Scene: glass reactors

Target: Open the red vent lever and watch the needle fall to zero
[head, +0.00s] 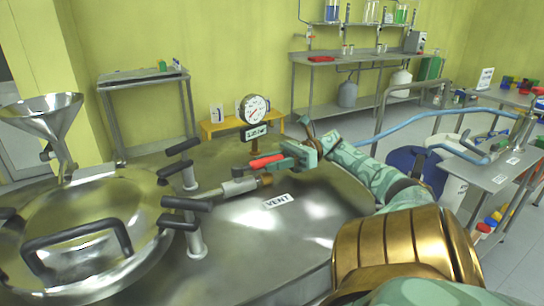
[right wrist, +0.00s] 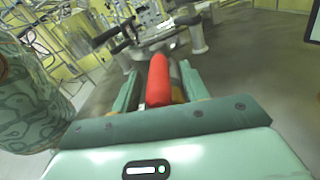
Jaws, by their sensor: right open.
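The red vent lever (head: 267,161) sits on a metal valve pipe (head: 240,186) on top of the steel reactor, beside a white VENT label (head: 277,201). My right gripper (head: 286,158) is at the lever. In the right wrist view the red lever (right wrist: 158,80) lies between the two open fingers of the right gripper (right wrist: 160,88). I cannot tell whether either finger touches it. The round pressure gauge (head: 254,109) stands behind the lever with a white face; its needle is too small to read surely. My left gripper is not in view.
The round hatch (head: 70,262) with black handles fills the left of the lid, with black clamp knobs (head: 185,204) close to the valve. A steel funnel (head: 40,122) stands at far left. A blue hose (head: 415,119) runs behind my right arm.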

